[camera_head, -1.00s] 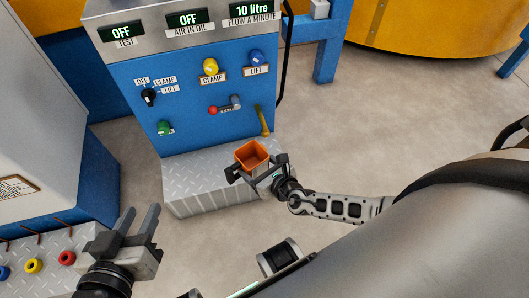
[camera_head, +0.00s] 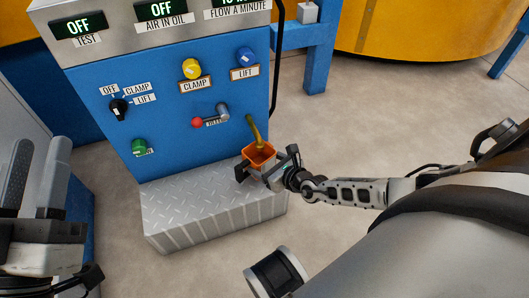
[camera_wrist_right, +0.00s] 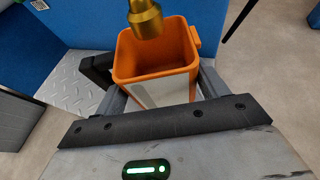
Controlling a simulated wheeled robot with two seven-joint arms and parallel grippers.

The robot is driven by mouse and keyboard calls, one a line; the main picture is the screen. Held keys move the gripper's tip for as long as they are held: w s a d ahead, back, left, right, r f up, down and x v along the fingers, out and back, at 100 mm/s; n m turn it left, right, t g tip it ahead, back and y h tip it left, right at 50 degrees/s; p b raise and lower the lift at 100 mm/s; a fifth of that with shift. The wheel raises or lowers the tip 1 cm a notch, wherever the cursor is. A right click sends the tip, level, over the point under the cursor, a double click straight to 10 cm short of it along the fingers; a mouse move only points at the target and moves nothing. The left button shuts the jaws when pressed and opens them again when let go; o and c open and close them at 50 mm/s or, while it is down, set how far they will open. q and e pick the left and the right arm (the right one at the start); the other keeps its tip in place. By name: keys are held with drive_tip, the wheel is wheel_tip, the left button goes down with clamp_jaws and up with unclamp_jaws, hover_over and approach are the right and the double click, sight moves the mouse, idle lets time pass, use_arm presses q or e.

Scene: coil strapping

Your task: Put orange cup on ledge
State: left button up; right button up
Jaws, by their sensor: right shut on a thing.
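The orange cup (camera_head: 259,153) is a square, open-topped container, upright in my right gripper (camera_head: 258,172). In the right wrist view the orange cup (camera_wrist_right: 155,65) sits between the two fingers, and a brass spout (camera_wrist_right: 145,17) hangs over its far part. The ledge (camera_head: 190,205) is the grey tread-plate step at the foot of the blue panel. The cup appears over the ledge's right end; whether its base touches the ledge is hidden. My left gripper (camera_head: 38,180) is open and empty at the left edge.
The blue panel (camera_head: 160,100) stands behind the ledge. It carries a red-tipped lever (camera_head: 209,119), a green knob (camera_head: 139,147), a yellow clamp knob (camera_head: 191,69) and a blue lift knob (camera_head: 246,57). The brass spout (camera_head: 256,131) juts out above the cup. The ledge's left and middle are bare.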

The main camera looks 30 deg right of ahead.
wheel_tip(320, 180, down, 3)
drive_tip(key=shift+w+d+f+b, duration=0.15)
drive_tip(key=shift+f+b, duration=0.05)
drive_tip(key=shift+b, duration=0.9)
use_arm(q)
drive_tip(key=r+m+h, duration=0.1)
drive_tip(key=m, duration=0.1)
drive_tip(key=s+r+m+h, duration=0.1)
drive_tip(key=r+m+h, duration=0.2)
drive_tip(key=m, duration=0.1)
drive_tip(key=shift+s+r+t+h, duration=0.2)
drive_tip(key=shift+s+t+h, duration=0.1)
drive_tip(key=shift+s+t, duration=0.1)
use_arm(e)
drive_tip(key=shift+f, duration=0.1)
use_arm(q)
drive_tip(key=shift+w, duration=0.1)
use_arm(e)
drive_tip(key=o, duration=1)
drive_tip(key=shift+f, duration=0.1)
